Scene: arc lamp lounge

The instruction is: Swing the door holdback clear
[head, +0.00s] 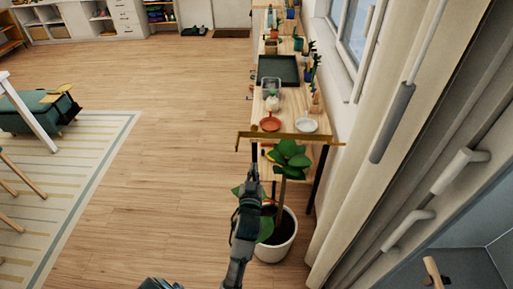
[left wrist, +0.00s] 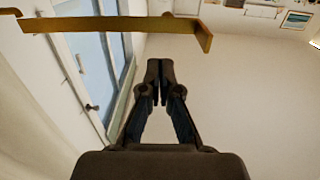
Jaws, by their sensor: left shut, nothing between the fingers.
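The door holdback appears to be a long brass-coloured bar (head: 300,138) with a bent left end, crossing in front of the plant table in the head view. In the left wrist view the bar (left wrist: 110,24) runs across the top left, its bent end at the right. My left gripper (head: 253,172) is shut and empty, just below the bar's left part in the head view. Its fingertips (left wrist: 160,68) are together below the bent end in the left wrist view, with a visible gap to the bar. My right gripper is not in view.
A potted plant (head: 283,245) stands beside and partly behind my left arm. A wooden table (head: 262,102) with pots, a tray and dishes is beyond the bar. White door or window frames with handles (head: 460,170) line the right. Open wooden floor (head: 180,160) lies left.

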